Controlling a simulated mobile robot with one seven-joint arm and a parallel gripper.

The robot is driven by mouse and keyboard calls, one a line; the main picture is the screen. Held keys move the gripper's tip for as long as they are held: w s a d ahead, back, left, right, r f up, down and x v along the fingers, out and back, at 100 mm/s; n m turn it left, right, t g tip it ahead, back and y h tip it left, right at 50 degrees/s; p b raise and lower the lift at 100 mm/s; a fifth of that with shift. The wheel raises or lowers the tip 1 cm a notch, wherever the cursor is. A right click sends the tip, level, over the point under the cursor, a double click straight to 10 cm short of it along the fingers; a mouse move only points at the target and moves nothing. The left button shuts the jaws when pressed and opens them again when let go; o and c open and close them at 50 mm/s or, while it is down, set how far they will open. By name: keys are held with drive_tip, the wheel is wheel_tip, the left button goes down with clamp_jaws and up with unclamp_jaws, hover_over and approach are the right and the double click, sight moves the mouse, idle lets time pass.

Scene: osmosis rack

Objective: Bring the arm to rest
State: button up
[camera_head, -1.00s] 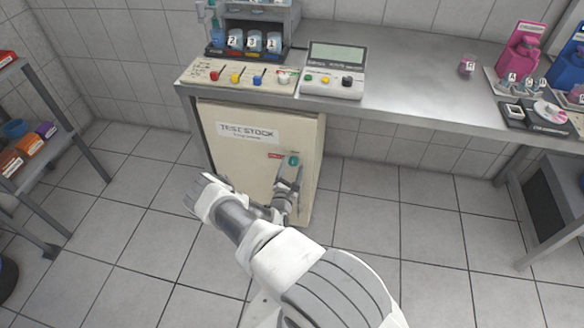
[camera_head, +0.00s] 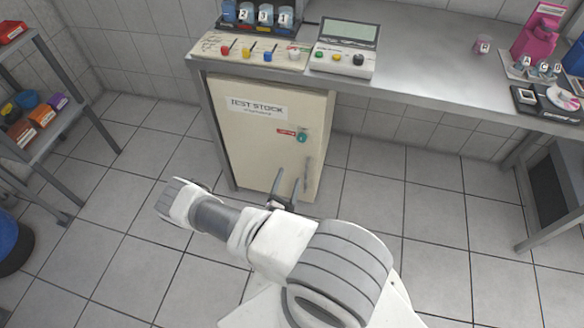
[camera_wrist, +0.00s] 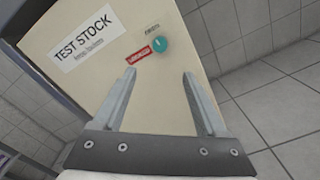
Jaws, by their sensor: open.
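My gripper (camera_head: 288,186) is in front of the lower part of the cream TEST STOCK cabinet (camera_head: 245,150) in the head view. In the wrist view its two fingers (camera_wrist: 160,95) stand wide apart with nothing between them. Behind them is the cabinet door (camera_wrist: 150,50) with its label, a red tag (camera_wrist: 138,53) and a round teal knob (camera_wrist: 159,48). The door looks closed. The fingers appear apart from the door. My arm is bent, with its elbow out to the left over the floor.
A steel bench (camera_head: 430,75) runs above and right of the cabinet, carrying a lever panel (camera_head: 250,50), a meter box (camera_head: 343,50) and several cups. A shelf rack (camera_head: 50,130) stands at the left, with a blue bin (camera_head: 10,245) near it. Floor between is clear.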

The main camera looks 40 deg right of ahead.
drive_tip(key=shift+s+a, duration=0.3)
drive_tip(key=shift+a, duration=0.05)
idle(0.3)
wheel_tip(320, 180, up, 31)
drive_tip(key=a+m+g+p, duration=0.2)
drive_tip(key=m+g+p, duration=0.1)
drive_tip(key=m+g, duration=1.15)
drive_tip(key=s+a+r+m+t+y+p, duration=0.1)
drive_tip(key=s+a+r+y, duration=0.3)
drive_tip(key=r, duration=0.5)
drive_tip(key=s+a+r+m+t+y+p, duration=0.1)
drive_tip(key=s+a+r+t+y, duration=0.3)
drive_tip(key=r, duration=0.5)
drive_tip(key=s+a+r+m+t+y+p, duration=0.1)
drive_tip(key=s+a+r+m+t+y, duration=0.1)
drive_tip(key=s+a+r+y, duration=0.3)
wheel_tip(320, 180, up, 4)
drive_tip(key=s+a+t, duration=0.1)
drive_tip(key=s+a, duration=0.1)
drive_tip(key=shift+a+r+m+y, duration=0.25)
drive_tip(key=shift+a+m+y, duration=0.1)
drive_tip(key=shift+a+y, duration=0.05)
drive_tip(key=shift+t, duration=0.25)
